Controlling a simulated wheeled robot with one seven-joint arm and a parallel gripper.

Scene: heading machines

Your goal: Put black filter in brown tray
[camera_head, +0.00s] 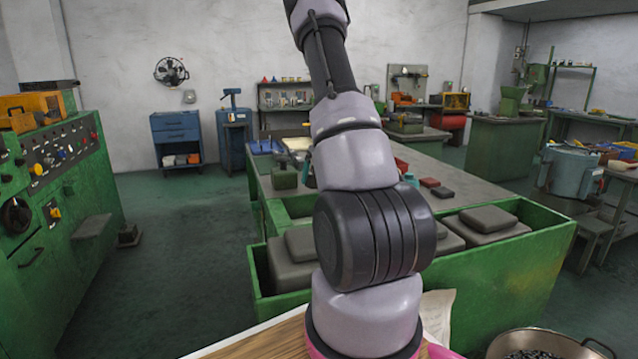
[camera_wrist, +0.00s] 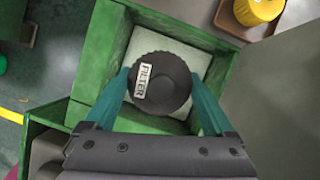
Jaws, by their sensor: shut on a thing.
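In the wrist view, the black filter (camera_wrist: 172,84) is a dark round part with a white "FILTER" label. The teal fingers of my gripper (camera_wrist: 160,80) are shut on its two sides. The filter is over a green-walled compartment (camera_wrist: 106,55) with a pale bottom; I cannot tell how high it is above that bottom. A brown tray (camera_wrist: 228,22) lies at the top right, cut off by the picture edge, with a yellow round thing (camera_wrist: 258,8) on it. In the head view, my arm hides the gripper and the filter.
In the head view, a grey-topped green workbench (camera_head: 480,186) holds dark blocks (camera_head: 488,219) in its near bins. A green control machine (camera_head: 50,190) stands at the left. A metal bowl (camera_head: 540,342) is at the bottom right. Grey bench surface beside the brown tray is clear.

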